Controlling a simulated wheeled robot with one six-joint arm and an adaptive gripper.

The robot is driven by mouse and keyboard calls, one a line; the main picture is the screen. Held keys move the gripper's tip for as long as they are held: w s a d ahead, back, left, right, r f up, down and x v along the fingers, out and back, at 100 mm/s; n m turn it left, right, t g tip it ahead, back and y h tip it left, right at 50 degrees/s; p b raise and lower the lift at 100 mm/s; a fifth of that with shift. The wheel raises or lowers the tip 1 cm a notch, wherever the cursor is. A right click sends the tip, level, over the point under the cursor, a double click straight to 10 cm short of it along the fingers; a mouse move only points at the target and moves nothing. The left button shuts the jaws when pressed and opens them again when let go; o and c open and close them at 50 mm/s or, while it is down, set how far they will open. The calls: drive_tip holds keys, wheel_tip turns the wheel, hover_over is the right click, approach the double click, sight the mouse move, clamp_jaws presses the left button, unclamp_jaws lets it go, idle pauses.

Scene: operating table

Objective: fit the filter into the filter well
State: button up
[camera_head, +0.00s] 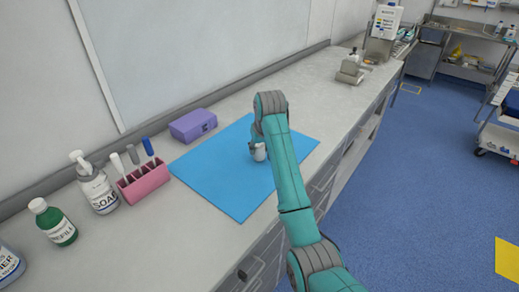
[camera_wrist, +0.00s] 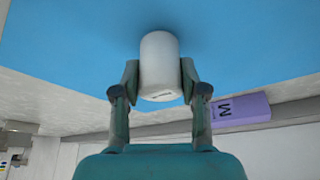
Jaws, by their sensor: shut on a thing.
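A white cylinder (camera_wrist: 160,58), which I take to be the filter, is between the two fingers of my gripper (camera_wrist: 160,80) in the wrist view. The fingers press on its sides, and a small dark marking shows on its near end. In the head view the white cylinder (camera_head: 258,152) shows just below the end of my arm, over the blue mat (camera_head: 235,205). I cannot tell whether it touches the mat. My gripper's fingers are largely hidden there. I cannot make out a filter well in either view.
A purple box (camera_head: 193,125) stands behind the mat's left corner. A pink rack (camera_head: 143,181) with upright items, a soap bottle (camera_head: 97,187) and a green bottle (camera_head: 54,222) stand left. A grey-white device (camera_head: 352,69) stands farther along the counter, with bare counter between.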

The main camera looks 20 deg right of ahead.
drive_tip(key=shift+f, duration=0.35)
drive_tip(key=shift+f, duration=0.15)
drive_tip(key=o, duration=0.9)
drive_tip(key=shift+o, duration=0.2)
